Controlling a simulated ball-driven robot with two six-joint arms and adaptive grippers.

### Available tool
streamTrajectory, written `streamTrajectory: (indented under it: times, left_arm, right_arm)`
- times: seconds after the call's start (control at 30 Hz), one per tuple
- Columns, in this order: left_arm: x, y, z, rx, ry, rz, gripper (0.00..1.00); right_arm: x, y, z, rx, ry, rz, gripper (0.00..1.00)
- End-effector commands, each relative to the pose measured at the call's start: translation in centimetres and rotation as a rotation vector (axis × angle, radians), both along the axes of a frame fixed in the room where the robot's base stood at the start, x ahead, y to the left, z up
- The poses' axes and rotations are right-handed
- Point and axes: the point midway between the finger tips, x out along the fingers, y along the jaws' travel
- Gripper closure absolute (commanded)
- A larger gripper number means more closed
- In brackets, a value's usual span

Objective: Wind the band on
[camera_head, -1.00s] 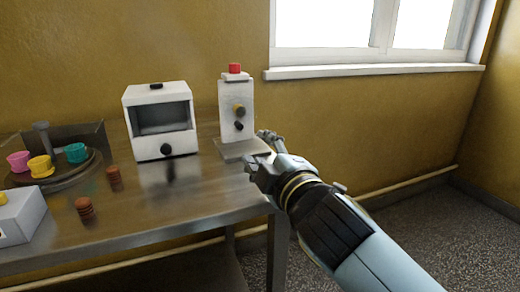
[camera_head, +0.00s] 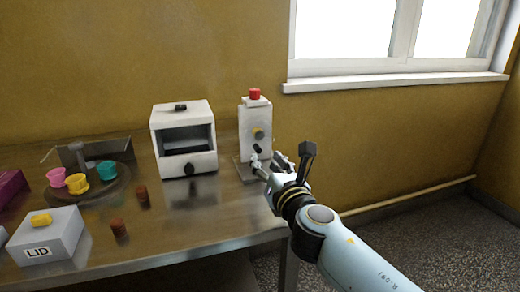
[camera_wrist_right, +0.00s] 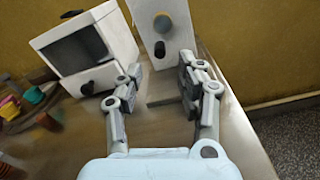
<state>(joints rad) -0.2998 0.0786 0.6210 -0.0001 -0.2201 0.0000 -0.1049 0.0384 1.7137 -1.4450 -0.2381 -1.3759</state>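A white upright unit (camera_head: 254,128) with a red button (camera_head: 255,93) on top stands near the right end of the metal table. I cannot make out a band. My left gripper is not in view.
A white box with a dark window (camera_head: 185,145) stands left of the unit. Further left are a round stand (camera_head: 105,190) with coloured cups, brown stacks (camera_head: 119,229) and a box marked LID (camera_head: 48,237). The table's right edge (camera_head: 288,226) is close to my right arm.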

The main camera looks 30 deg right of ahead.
Motion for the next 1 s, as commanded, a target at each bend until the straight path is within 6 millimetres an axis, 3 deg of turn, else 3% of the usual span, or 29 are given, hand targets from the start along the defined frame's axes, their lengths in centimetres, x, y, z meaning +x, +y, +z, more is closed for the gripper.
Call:
streamTrajectory:
  times: [0.1, 0.3, 0.67, 0.93, 1.0]
  left_arm:
    - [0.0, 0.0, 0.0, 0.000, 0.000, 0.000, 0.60]
    - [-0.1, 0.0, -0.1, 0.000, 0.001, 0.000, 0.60]
    - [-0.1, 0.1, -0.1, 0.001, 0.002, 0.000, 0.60]
    - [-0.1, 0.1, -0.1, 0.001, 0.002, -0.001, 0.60]
    - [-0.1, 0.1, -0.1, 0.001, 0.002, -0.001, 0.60]
  right_arm:
    - [2.3, -0.5, 0.1, 0.001, -0.002, -0.001, 0.62]
    - [4.6, -1.1, 0.0, 0.001, 0.000, -0.001, 0.62]
    - [5.2, -1.2, 0.0, 0.003, 0.000, -0.001, 0.62]
    - [5.1, -1.2, 0.0, 0.003, 0.000, -0.001, 0.97]
    - [5.1, -1.2, 0.0, 0.003, 0.000, -0.001, 1.00]
